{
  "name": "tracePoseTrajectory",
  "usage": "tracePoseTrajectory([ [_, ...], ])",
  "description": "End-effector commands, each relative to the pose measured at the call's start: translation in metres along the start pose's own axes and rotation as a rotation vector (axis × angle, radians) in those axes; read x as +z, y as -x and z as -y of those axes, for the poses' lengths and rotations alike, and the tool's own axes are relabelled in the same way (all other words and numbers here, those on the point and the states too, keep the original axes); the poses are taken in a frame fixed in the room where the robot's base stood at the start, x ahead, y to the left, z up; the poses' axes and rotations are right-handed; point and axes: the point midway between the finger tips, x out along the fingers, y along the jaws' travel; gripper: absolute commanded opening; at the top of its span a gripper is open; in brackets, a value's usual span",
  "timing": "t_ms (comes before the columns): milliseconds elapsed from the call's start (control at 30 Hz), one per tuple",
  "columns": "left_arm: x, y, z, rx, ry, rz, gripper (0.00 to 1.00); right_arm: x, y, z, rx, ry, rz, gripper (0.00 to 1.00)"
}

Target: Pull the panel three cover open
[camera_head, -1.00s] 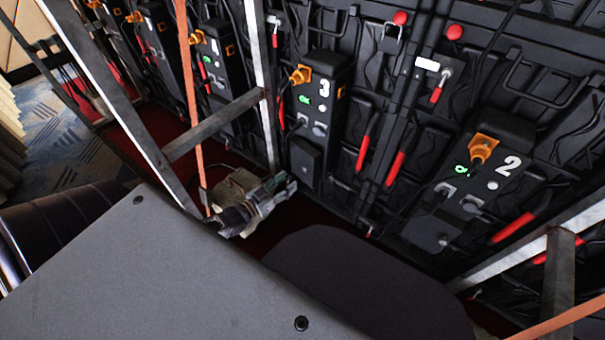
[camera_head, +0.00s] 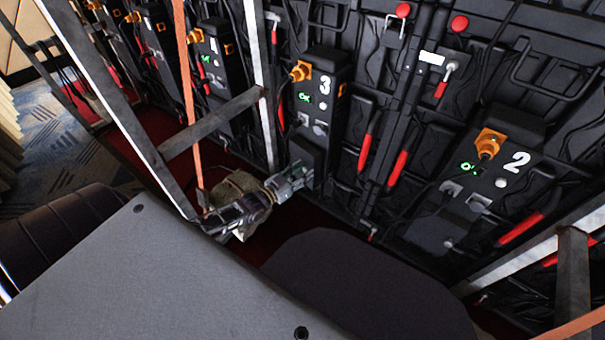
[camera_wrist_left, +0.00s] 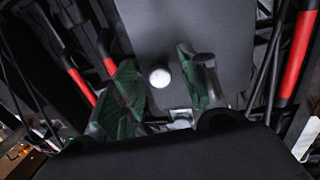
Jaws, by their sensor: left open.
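Panel three (camera_head: 316,95) is a black box with a white "3", an orange plug and a small green display, on the dark wall in the head view. Its cover (camera_head: 307,153) is the small dark plate at its lower end. It looks shut. My left gripper (camera_head: 300,176) is at the cover's lower edge. In the left wrist view the open green fingers (camera_wrist_left: 158,84) stand on either side of a round white knob (camera_wrist_left: 160,77) on a grey plate (camera_wrist_left: 165,30). I cannot tell whether they touch it. My right gripper is not in view.
Panel two (camera_head: 487,165) is to the right, with red handles (camera_head: 365,140) between the panels. A metal frame bar (camera_head: 210,122) and an upright post (camera_head: 262,80) stand close to my left arm. An orange strap (camera_head: 190,100) hangs in front.

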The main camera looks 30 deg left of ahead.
Motion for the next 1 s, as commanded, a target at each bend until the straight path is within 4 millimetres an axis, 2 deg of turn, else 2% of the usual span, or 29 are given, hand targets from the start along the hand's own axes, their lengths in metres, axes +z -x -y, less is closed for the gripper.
tracePoseTrajectory([
  [367, -0.0005, -0.0026, -0.0001, 0.000, 0.000, -0.001, 0.44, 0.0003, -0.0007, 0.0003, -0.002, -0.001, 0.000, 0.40],
  [700, -0.0005, -0.0024, -0.0002, 0.000, 0.000, -0.001, 0.02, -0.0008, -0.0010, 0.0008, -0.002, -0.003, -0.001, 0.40],
  [1000, -0.0004, -0.0022, 0.0001, 0.001, -0.001, 0.000, 0.00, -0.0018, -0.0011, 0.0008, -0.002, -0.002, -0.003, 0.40],
])
